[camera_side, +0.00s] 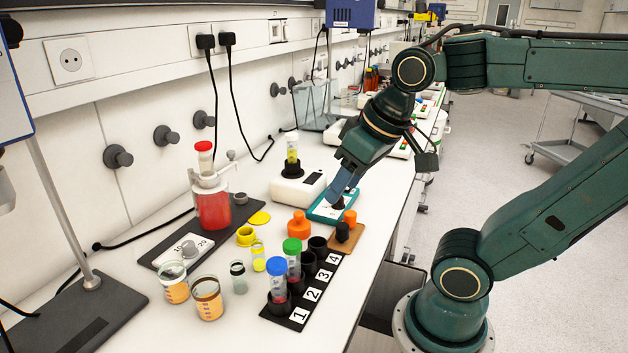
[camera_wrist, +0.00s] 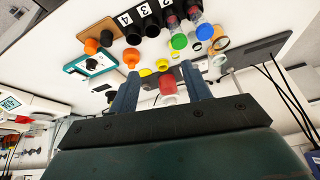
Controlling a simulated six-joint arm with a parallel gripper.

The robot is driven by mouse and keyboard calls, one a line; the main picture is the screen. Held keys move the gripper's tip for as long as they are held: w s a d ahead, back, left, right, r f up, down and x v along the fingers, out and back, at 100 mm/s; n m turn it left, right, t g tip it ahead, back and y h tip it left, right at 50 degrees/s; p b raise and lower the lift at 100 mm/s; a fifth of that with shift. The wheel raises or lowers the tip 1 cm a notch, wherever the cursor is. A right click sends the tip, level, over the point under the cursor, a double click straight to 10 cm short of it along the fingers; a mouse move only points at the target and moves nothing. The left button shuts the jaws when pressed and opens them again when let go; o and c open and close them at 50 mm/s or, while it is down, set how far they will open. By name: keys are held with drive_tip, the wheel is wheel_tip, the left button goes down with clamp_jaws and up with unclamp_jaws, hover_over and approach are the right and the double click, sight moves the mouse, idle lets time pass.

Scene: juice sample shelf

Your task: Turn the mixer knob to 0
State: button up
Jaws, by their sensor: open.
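A black knob (camera_side: 338,204) sits on the white face of a flat, teal-edged unit (camera_side: 320,214) on the bench; I take this as the mixer knob. In the wrist view the knob (camera_wrist: 91,64) and unit (camera_wrist: 74,67) lie to the left of my fingers. My gripper (camera_side: 338,194) points down over the unit in the side view, its blue fingers close to the knob there. In the wrist view my gripper (camera_wrist: 160,68) is open, with nothing held between the fingers. The scale marks and the knob's setting are too small to read.
A brown board (camera_side: 346,237) with orange and black parts and an orange piece (camera_side: 299,224) are close in front. A numbered black rack (camera_side: 305,305) and a red-capped bottle (camera_side: 212,208) stand farther off.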

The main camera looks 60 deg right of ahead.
drive_tip(key=w+d+m+g, duration=0.3)
drive_tip(key=w+d+m, duration=0.65)
drive_tip(key=d, duration=0.25)
drive_tip(key=d+f+m+g, duration=0.1)
drive_tip(key=d+f+m, duration=0.1)
drive_tip(key=d+m, duration=0.2)
drive_tip(key=w+d+f+m+g, duration=0.1)
drive_tip(key=d+f+m, duration=0.2)
drive_tip(key=d, duration=0.6)
drive_tip(key=shift+d+f+m, duration=0.15)
drive_tip(key=shift+d+m, duration=0.1)
drive_tip(key=shift+m, duration=0.4)
drive_tip(key=shift+f, duration=0.15)
wheel_tip(320, 180, down, 14)
drive_tip(key=shift+r, duration=0.25)
drive_tip(key=c, duration=1)
